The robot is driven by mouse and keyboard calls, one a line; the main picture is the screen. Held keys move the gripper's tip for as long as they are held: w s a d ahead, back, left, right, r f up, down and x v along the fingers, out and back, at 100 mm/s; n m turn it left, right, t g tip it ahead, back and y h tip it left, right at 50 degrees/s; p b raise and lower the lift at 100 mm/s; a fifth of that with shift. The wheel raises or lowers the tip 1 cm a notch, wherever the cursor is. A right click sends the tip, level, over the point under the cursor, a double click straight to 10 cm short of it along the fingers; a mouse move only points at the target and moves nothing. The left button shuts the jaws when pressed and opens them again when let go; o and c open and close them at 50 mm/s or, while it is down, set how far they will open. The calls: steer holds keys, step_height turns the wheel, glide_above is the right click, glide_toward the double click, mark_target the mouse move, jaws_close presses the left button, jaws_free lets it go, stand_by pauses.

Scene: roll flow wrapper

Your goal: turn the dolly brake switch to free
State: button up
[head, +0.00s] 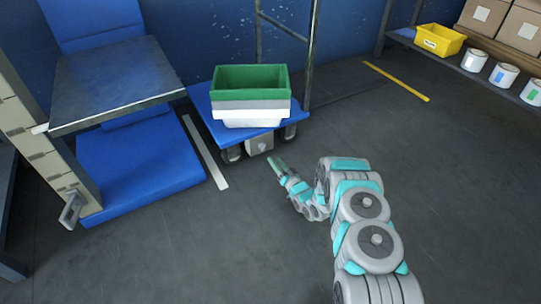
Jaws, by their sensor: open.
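The dolly (202,97) is a blue platform on dark casters with an upright grey metal handle frame, standing near the back wall. A small grey box (260,147) with a round knob-like part sits under its front edge between the casters; it looks like the brake switch. Its setting is too small to read. My gripper (274,162) is open, just in front of and slightly right of this box, with its fingers pointing toward it. Whether the fingertips touch the box I cannot tell.
Green, grey and white stacked bins (250,104) stand on the dolly. A blue lift-like stand with a metal table (115,85) is at left. A shelf at right holds a yellow bin (439,40), cartons and white cans. Open floor (450,200) lies right and front.

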mark_target(264, 147)
steer(key=b+x, duration=0.1)
steer(key=x, duration=0.6)
steer(key=shift+w+a, duration=0.25)
jaws_close()
stand_by(0.4)
